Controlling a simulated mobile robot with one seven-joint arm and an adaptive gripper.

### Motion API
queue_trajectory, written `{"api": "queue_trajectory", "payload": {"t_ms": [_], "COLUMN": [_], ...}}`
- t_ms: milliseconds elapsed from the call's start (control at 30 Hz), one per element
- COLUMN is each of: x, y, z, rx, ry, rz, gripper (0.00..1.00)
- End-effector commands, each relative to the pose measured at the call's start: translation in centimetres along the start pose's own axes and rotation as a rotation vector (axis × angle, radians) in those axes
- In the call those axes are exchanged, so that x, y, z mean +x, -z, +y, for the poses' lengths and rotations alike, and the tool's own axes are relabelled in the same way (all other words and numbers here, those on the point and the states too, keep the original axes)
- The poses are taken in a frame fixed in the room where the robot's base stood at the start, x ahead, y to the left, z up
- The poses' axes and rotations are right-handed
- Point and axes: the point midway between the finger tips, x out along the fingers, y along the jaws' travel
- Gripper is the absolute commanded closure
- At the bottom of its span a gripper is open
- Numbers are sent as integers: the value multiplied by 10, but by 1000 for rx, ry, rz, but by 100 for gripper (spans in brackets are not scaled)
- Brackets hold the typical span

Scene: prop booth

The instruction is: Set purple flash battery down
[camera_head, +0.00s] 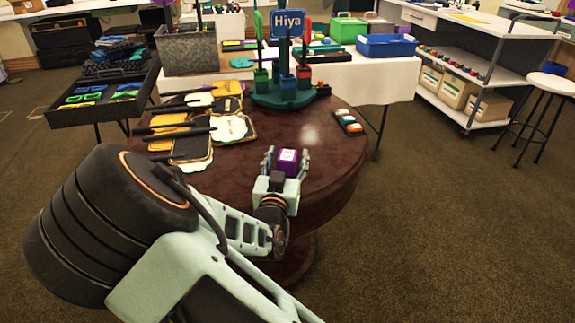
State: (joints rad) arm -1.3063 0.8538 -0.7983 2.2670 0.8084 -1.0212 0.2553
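The purple flash battery (288,157) is a small purple block with a white label on its upper face. It sits between the fingers of my gripper (286,163), over the front right part of the round dark brown table (317,139). The fingers appear closed on its two sides. I cannot tell whether its underside touches the table top.
A tray of small blocks (349,123) lies at the table's right edge. Black-handled paddles (190,145) cover the left side. The table top around the gripper is clear.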

Motion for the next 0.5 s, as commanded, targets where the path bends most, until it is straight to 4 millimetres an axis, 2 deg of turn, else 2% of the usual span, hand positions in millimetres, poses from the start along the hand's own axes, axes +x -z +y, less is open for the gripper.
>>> {"api": "queue_trajectory", "payload": {"t_ms": [67,433,500], "x": [0,0,0], "y": [0,0,1], "z": [0,0,0], "rx": [0,0,1], "ry": [0,0,0], "rz": [0,0,2], "gripper": [57,98,100]}}
